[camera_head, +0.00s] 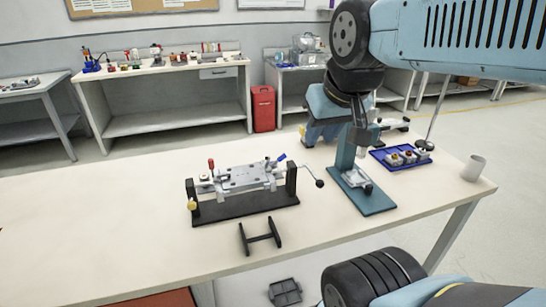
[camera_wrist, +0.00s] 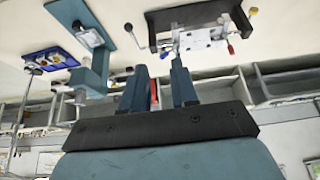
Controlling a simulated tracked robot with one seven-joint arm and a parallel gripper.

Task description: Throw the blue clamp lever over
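The blue clamp lever (camera_head: 282,157) sits at the back right of a grey plate fixture (camera_head: 245,178) on the table, tilted up. In the wrist view the lever (camera_wrist: 165,54) is a small blue tip at the fixture's edge, seen between the fingertips. My gripper (camera_wrist: 159,66) is open, its two dark fingers apart with nothing held between them. It appears short of the lever; the exact distance cannot be told.
A red-handled lever (camera_head: 211,163) stands at the fixture's left, and a crank (camera_head: 319,183) juts out right. A teal stand (camera_head: 345,160), a blue tray (camera_head: 400,157) and a white cup (camera_head: 473,168) are to the right.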

